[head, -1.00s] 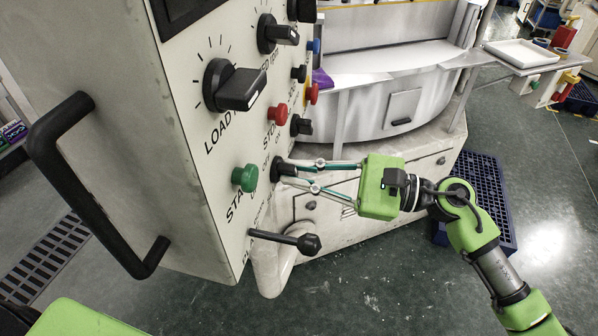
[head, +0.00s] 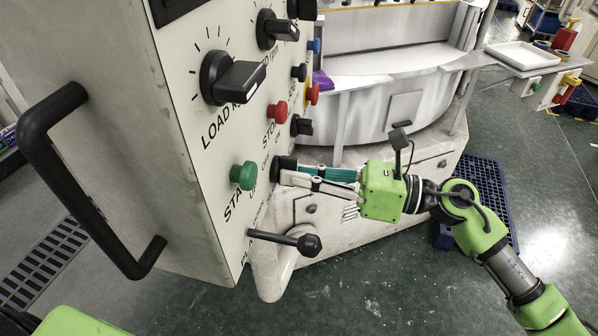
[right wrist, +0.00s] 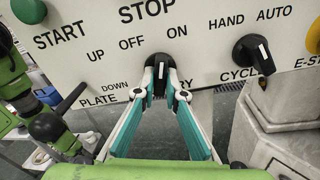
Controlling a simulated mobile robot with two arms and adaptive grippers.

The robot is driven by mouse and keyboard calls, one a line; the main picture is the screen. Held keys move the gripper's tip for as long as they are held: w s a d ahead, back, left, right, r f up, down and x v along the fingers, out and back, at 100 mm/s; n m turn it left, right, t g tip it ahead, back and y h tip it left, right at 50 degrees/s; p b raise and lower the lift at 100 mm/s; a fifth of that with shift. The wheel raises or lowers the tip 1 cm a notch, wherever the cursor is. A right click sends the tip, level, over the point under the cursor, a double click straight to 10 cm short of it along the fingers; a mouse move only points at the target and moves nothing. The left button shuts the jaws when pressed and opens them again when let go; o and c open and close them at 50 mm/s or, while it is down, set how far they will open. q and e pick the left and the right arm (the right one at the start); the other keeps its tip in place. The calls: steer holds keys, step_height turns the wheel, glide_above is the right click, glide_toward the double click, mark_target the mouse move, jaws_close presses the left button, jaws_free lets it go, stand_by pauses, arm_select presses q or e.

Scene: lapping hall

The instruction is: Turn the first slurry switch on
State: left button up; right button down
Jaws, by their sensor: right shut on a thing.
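The slurry switch (head: 283,167) is a small black rotary knob on the pale control panel, right of the green START button. In the right wrist view the knob (right wrist: 159,67) sits below the words OFF and ON. Its label is mostly covered, with only "RY" showing. My right gripper (head: 292,172) is shut on this knob, with one finger on each side of it in the right wrist view (right wrist: 160,92). The knob's white mark is narrow and looks close to upright there; I cannot tell its exact setting. My left gripper does not show.
A red STOP button (head: 277,110) and a green START button (head: 243,176) are close by. A HAND/AUTO knob (right wrist: 253,56) sits to the right. A ball-ended lever (head: 305,243) juts out below my gripper. A black handle (head: 75,190) is at left.

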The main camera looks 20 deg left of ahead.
steer(key=shift+r+m+p, duration=0.1)
steer(key=shift+m+p, duration=0.2)
steer(key=shift+m, duration=0.9)
steer(key=c, duration=2.1)
jaws_free()
steer(key=d, duration=1.2)
steer(key=shift+w, duration=0.4)
